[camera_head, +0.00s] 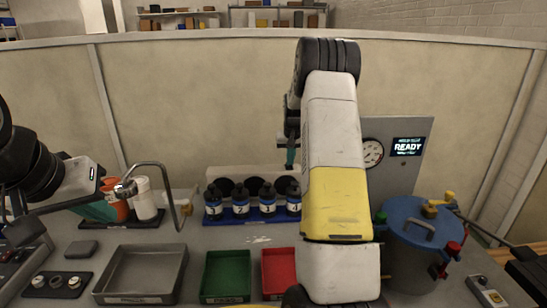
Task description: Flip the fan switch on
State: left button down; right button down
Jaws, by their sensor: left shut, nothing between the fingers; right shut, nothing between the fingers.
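A small grey box with light knobs or a switch (487,291) sits at the bottom right of the bench. It may be the fan switch, but I cannot read a label or tell its position. A pale unit with dark round openings (255,173), possibly fans, stands behind the bottles. My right gripper (291,157) is shut and empty, pointing down above the pale unit and partly hidden by my white and yellow arm. My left gripper (104,212) is at the left, shut and empty, near the orange and white containers. Neither gripper is near the small grey box.
Grey (140,298), green (224,297) and red (280,285) trays lie in front. A blue-lidded vessel (402,222) stands right, before a gauge panel reading READY (408,176). A bent metal pipe (177,190) rises at left.

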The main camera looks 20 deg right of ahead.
jog(key=shift+r, duration=0.55)
jog(key=v, duration=1.3)
jog(key=shift+w, duration=0.15)
